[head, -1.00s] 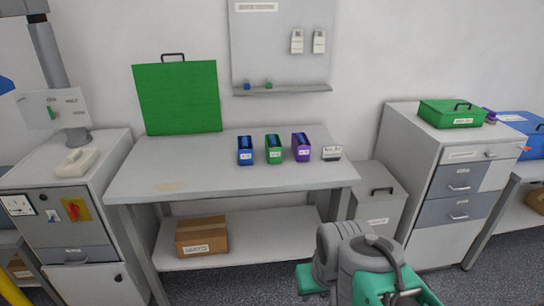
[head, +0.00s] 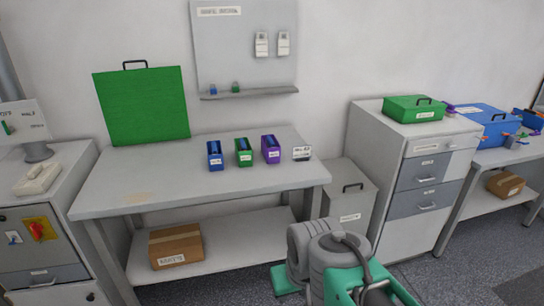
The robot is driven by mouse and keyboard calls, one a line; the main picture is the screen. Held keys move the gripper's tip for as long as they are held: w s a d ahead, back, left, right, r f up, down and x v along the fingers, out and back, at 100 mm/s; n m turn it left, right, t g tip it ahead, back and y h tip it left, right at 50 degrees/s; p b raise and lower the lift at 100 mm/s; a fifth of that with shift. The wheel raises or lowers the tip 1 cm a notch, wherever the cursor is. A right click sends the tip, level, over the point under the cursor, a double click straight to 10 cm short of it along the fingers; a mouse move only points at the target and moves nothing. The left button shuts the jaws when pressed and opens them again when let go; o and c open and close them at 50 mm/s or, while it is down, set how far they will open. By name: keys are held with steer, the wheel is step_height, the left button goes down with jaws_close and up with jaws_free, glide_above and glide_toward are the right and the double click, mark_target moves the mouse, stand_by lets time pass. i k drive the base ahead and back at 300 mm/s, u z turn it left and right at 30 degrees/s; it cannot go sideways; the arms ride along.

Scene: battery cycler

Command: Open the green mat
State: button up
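The green mat (head: 143,106) stands upright at the back left of the grey workbench (head: 175,200), against the wall. It is a flat square panel with a dark handle (head: 135,65) on its top edge. My grey and green arm shows at the bottom right of the head view, in front of the bench and well apart from the mat. I cannot make out my gripper's fingers.
Blue (head: 215,156), green (head: 243,152) and purple (head: 271,149) holders stand on the bench right of the mat. A white-grey cabinet (head: 400,215) with a green case (head: 414,109) stands to the right. The bench's front left surface is mostly clear. A cardboard box (head: 176,247) is on the lower shelf.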

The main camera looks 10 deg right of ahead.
mark_target(147, 104)
steer(key=u, duration=0.8)
steer(key=i, duration=1.7)
steer(key=u, duration=0.85)
